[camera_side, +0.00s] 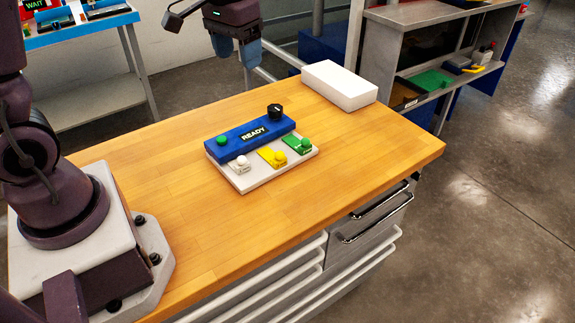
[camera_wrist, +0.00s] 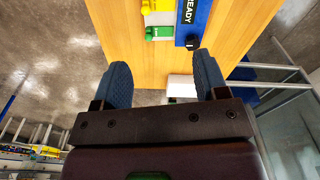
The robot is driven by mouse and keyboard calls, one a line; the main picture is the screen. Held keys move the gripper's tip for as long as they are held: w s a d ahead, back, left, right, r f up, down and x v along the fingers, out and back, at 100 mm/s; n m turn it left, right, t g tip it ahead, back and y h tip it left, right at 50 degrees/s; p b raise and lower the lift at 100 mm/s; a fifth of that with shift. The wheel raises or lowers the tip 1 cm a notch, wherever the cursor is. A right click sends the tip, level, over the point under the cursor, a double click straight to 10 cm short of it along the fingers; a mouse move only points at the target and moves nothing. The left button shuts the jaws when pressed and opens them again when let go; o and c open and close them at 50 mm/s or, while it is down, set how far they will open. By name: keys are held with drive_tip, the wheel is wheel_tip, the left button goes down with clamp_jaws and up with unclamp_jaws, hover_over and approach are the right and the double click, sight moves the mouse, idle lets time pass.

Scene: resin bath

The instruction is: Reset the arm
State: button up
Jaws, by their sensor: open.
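My gripper (camera_side: 237,50) hangs above the far edge of the wooden table, at the top of the side view. In the wrist view my gripper (camera_wrist: 162,82) shows two blue fingers set wide apart with nothing between them. A control panel (camera_side: 243,170) lies on the table, apart from my gripper. Its blue part (camera_side: 230,146) has a display reading READY, a green button and a black knob (camera_side: 275,111). Its pale front part carries white (camera_side: 240,163), yellow (camera_side: 272,156) and green (camera_side: 298,145) pieces with knobs. In the wrist view the panel is only partly visible at the top.
A white box (camera_side: 339,86) stands at the table's far right corner. The wooden tabletop (camera_side: 170,170) is otherwise largely clear. A grey shelf (camera_side: 395,45) with coloured items stands behind at right. A blue-topped bench (camera_side: 80,30) with a WAIT display stands at back left.

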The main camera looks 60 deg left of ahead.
drive_tip(key=s+d+r+m+t, duration=0.1)
drive_tip(key=s+d+r+t, duration=0.1)
drive_tip(key=s, duration=0.5)
drive_tip(key=s+d+r+m+t, duration=0.1)
drive_tip(key=s+d+r+t, duration=0.1)
drive_tip(key=s+d+r, duration=0.3)
drive_tip(key=s+d, duration=0.1)
drive_tip(key=s, duration=0.2)
drive_tip(key=shift+m+t, duration=0.4)
drive_tip(key=shift+s+d, duration=0.1)
drive_tip(key=shift+c, duration=0.3)
